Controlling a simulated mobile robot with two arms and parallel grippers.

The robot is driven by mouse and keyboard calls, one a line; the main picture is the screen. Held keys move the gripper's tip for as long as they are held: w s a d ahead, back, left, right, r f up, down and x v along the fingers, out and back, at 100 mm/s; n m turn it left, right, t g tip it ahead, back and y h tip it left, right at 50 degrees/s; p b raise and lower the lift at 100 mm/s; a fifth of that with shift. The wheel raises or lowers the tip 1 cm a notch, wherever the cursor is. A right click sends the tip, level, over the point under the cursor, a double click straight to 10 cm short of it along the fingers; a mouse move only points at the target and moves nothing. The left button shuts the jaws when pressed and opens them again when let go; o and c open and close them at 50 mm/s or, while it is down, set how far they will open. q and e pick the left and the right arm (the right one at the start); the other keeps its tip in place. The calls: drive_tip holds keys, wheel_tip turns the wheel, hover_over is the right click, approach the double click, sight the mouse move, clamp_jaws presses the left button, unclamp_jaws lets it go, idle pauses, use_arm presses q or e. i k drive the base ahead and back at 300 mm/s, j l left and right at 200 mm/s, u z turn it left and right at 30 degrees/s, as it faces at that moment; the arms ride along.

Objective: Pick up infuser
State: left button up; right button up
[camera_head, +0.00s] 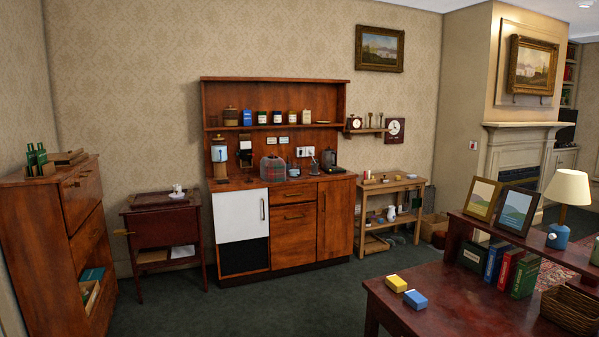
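I cannot pick out an infuser with certainty; the small items are too far away to tell apart. The wooden sideboard (294,215) stands against the back wall. On its top are a plaid-covered rounded object (272,168), a dark kettle-like object (329,161) at the right and small items between them. Several tins and jars, among them a blue one (247,118), stand on the shelf above. A small white cup-like object (178,190) is on the dark side table (157,212) at the left. Neither of my grippers is in view.
A dark red desk (460,312) with a yellow block (396,283), a blue block (415,299), books and frames fills the front right. A wooden cabinet (42,225) stands at the left, a small workbench (392,187) right of the sideboard. Green carpet (270,305) lies clear before the sideboard.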

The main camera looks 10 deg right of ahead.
sight(314, 167)
drive_tip(key=i+u, duration=0.1)
drive_tip(key=i, duration=0.5)
drive_tip(key=i+l, duration=0.1)
drive_tip(key=i, duration=0.55)
drive_tip(key=i+l+u, duration=0.15)
drive_tip(key=i, duration=0.45)
drive_tip(key=i+z, duration=0.1)
drive_tip(key=i, duration=0.45)
drive_tip(key=i+j+z, duration=0.15)
drive_tip(key=i, duration=0.4)
drive_tip(key=i+j+z, duration=0.1)
drive_tip(key=i, duration=0.45)
drive_tip(key=i+j+z, duration=0.1)
drive_tip(key=i+j, duration=0.2)
drive_tip(key=i, duration=0.2)
drive_tip(key=i+z, duration=0.45)
drive_tip(key=i, duration=0.8)
